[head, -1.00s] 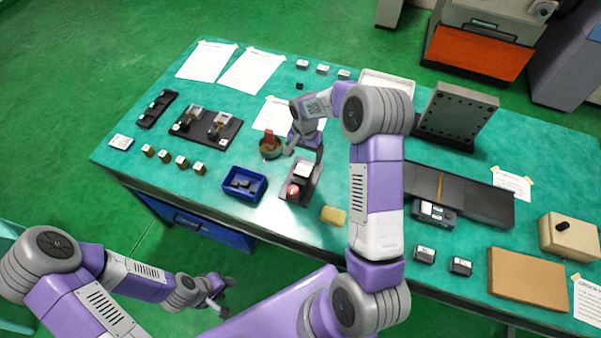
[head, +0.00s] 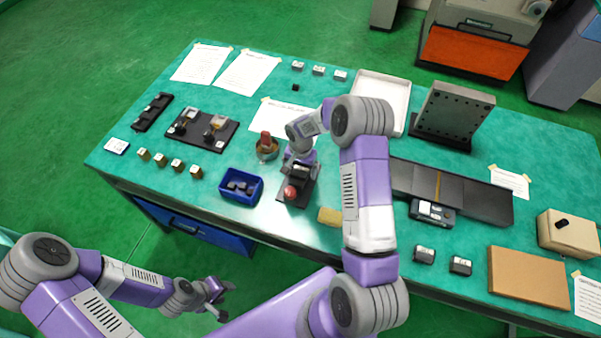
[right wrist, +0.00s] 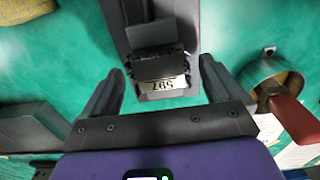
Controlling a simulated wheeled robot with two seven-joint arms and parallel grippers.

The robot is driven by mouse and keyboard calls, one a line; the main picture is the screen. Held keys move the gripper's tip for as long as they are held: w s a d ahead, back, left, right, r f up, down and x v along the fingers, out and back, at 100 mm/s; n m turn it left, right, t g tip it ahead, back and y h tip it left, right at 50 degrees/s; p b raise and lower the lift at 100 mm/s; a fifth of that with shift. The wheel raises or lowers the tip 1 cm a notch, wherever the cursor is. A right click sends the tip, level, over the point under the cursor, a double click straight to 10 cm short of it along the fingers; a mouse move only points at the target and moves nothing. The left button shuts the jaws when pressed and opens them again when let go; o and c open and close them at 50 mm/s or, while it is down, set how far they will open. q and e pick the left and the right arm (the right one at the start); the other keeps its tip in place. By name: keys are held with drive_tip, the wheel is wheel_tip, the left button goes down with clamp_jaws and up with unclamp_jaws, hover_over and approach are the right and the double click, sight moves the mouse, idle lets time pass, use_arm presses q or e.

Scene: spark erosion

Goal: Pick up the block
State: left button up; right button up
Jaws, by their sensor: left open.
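A dark block (right wrist: 160,72) with a pale, number-marked end face sits in a dark grey holder (right wrist: 123,22) in the right wrist view. In the head view this holder (head: 283,198), with a red round part (head: 291,192) at its near end, stands on the table. My right gripper (right wrist: 157,82) is open, its fingers on either side of the block with a gap showing at each side. In the head view my right gripper (head: 300,168) hides most of the block. My left gripper (head: 225,300) is open and empty, off the table's front edge.
A blue bin (head: 228,198) with dark pieces is left of the holder. A round vessel with a red part (head: 266,147) is behind it, and a yellow sponge-like piece (head: 328,216) is at its right. Several small blocks (head: 177,165) stand farther left on the green table (head: 330,260).

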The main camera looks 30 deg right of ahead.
drive_tip(key=shift+r, duration=0.1)
drive_tip(key=c, duration=1.6)
